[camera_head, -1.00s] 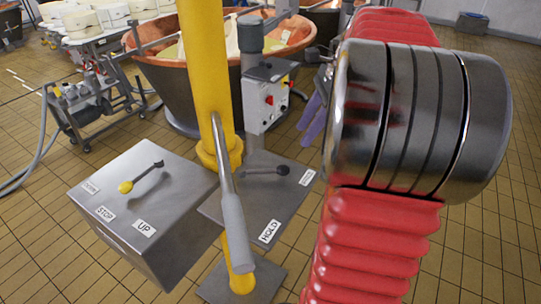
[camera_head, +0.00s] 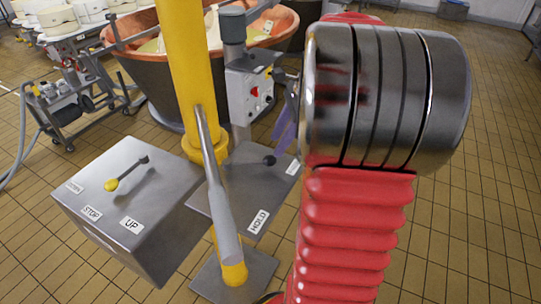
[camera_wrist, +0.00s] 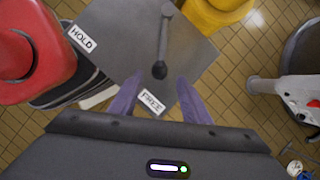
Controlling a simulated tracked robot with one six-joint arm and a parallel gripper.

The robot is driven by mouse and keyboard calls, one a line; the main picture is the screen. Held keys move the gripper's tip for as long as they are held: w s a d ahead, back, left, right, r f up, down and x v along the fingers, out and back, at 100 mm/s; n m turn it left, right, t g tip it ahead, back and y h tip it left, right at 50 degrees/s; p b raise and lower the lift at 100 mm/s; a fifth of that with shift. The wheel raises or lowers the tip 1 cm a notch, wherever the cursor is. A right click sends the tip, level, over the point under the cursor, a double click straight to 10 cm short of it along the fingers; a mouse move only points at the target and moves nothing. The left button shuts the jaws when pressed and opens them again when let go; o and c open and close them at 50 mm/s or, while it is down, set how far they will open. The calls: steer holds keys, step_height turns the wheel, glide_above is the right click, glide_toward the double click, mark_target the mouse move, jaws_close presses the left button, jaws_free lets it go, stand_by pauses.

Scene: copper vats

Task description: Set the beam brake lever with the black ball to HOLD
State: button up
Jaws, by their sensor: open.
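The brake lever's black ball (camera_head: 269,160) sits over a grey plate box (camera_head: 265,185) beside the yellow post. In the wrist view the black ball (camera_wrist: 159,70) is at the end of a grey lever arm (camera_wrist: 167,30), which points at the FREE label (camera_wrist: 152,102). The HOLD label (camera_wrist: 82,37) is at the plate's left edge there; the head view shows HOLD (camera_head: 258,221) at the front edge. My gripper (camera_wrist: 158,88) has purple fingers spread apart and empty, with the ball just beyond and between their tips. The head view shows the fingers (camera_head: 285,130) partly hidden by my arm.
A yellow post (camera_head: 188,70) and a long grey handle (camera_head: 222,215) stand left of the plate. A second box (camera_head: 130,205) has a yellow-ball lever (camera_head: 111,185) and DOWN, STOP and UP labels. A control box (camera_head: 250,95) and copper vat (camera_head: 150,75) stand behind. Open tiled floor lies right.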

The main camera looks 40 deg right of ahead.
mark_target(270, 157)
steer(key=x, duration=0.6)
steer(key=shift+a+f, duration=0.1)
steer(key=shift+f, duration=0.15)
jaws_close()
stand_by(0.3)
